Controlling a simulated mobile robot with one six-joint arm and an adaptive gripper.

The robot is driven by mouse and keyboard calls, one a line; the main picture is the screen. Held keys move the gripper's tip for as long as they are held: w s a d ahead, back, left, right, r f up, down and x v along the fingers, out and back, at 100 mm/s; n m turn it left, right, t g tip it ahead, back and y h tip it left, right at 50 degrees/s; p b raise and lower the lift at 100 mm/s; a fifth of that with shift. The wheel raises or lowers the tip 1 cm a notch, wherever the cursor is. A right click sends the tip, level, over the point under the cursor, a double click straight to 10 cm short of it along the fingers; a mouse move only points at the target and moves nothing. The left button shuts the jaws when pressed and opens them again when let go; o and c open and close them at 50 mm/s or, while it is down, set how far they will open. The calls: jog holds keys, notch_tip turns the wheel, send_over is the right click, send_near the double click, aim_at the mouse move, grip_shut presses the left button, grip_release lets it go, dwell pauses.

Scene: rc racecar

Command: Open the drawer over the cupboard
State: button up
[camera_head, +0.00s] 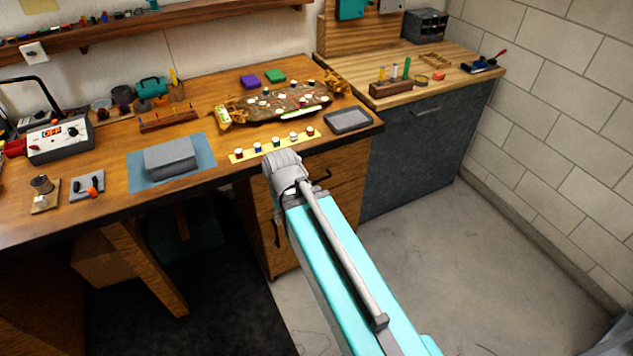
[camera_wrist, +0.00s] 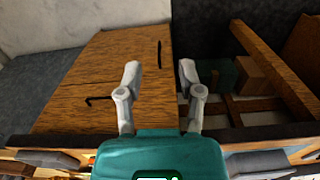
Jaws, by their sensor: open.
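The wooden drawer (camera_head: 345,163) sits under the right end of the long workbench, with a dark handle (camera_head: 322,177). It looks closed. The wooden cupboard (camera_head: 345,208) is below it, with a dark upright handle (camera_head: 277,234). In the wrist view, which looks upside down, the drawer handle (camera_wrist: 98,100) is left of my gripper (camera_wrist: 160,72) and the cupboard handle (camera_wrist: 159,55) appears between the fingertips. My gripper is open with nothing between its fingers; I cannot tell its distance from the front. In the head view my arm hides the fingers and part of the fronts.
The workbench (camera_head: 110,212) carries a yellow strip (camera_head: 275,146) with small pots and a dark tray (camera_head: 348,120) near its edge. A grey cabinet (camera_head: 420,145) stands to the right. A wooden leg (camera_head: 150,270) stands left of the cupboard. The floor (camera_head: 480,270) at right is clear.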

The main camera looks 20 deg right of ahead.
jog(key=shift+a, duration=0.25)
jog(key=shift+f, duration=0.1)
jog(key=w+d+f+m+t+y+b, duration=0.65)
jog(key=w+f+b, duration=0.5)
jog(key=b, duration=0.65)
jog(key=w+d+f+m+t+b, duration=0.1)
jog(key=d+f+m+t+b, duration=0.1)
jog(key=d+b, duration=0.5)
jog(key=w+d+f+m+t+b, duration=0.1)
jog(key=d+f+m+t+b, duration=0.2)
jog(key=d, duration=1.1)
jog(key=m+t+b, duration=0.2)
jog(key=t+b, duration=0.1)
jog(key=b, duration=0.1)
jog(key=shift+w+d+f+b, duration=0.3)
jog(key=shift+w+d+f, duration=0.05)
jog(key=shift+y, duration=0.25)
